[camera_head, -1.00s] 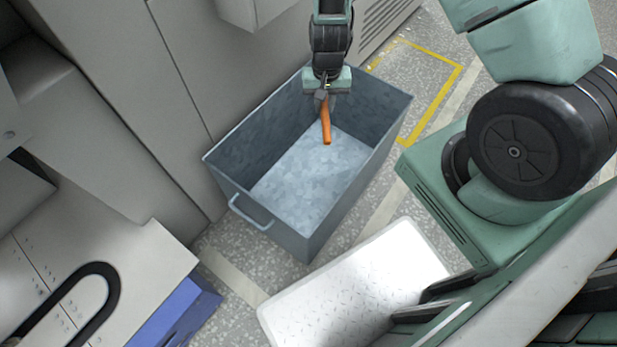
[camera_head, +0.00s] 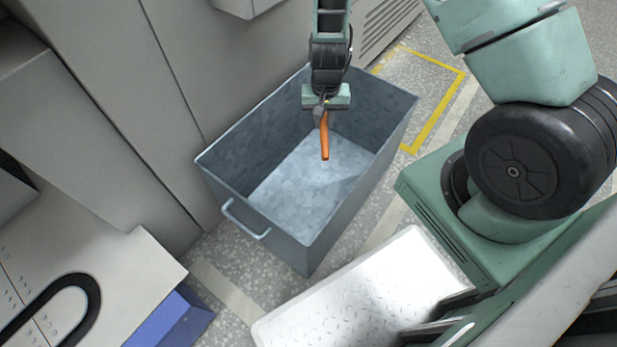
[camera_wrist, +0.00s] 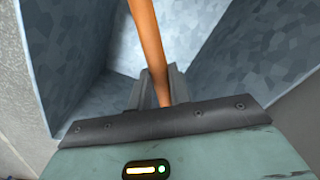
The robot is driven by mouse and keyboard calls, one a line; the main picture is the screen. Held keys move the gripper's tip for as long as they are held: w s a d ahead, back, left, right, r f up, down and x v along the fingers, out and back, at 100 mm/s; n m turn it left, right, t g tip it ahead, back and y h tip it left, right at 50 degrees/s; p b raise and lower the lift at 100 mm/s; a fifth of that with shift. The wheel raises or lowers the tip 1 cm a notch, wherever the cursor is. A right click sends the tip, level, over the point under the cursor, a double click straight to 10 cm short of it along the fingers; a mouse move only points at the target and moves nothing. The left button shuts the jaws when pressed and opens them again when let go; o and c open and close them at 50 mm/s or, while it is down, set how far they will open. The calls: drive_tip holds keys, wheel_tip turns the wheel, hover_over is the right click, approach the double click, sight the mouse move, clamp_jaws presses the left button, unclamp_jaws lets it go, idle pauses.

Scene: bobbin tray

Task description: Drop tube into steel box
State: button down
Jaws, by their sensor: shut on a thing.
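The orange tube (camera_head: 325,143) hangs down from my gripper (camera_head: 322,112), which is shut on its upper end. In the head view the tube and gripper are over the steel box (camera_head: 240,215), a grey open-topped bin with a handle on its near side. The bin looks empty inside. In the wrist view the tube (camera_wrist: 149,42) runs up from between the fingers (camera_wrist: 158,92), with the bin's grey walls and floor (camera_wrist: 240,70) around it. How far the tube's lower end is above the bin floor is hard to tell.
A white tray-like platform (camera_head: 365,295) lies near the bin's lower right. Grey cabinets (camera_head: 110,110) stand at the left and behind the bin. A yellow floor marking (camera_head: 437,118) is at the right. A blue box (camera_head: 172,318) is at the lower left.

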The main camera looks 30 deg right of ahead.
drive_tip(key=c, duration=1.2)
unclamp_jaws()
wheel_tip(320, 180, up, 18)
drive_tip(key=p, duration=0.6)
drive_tip(key=shift+f, duration=0.25)
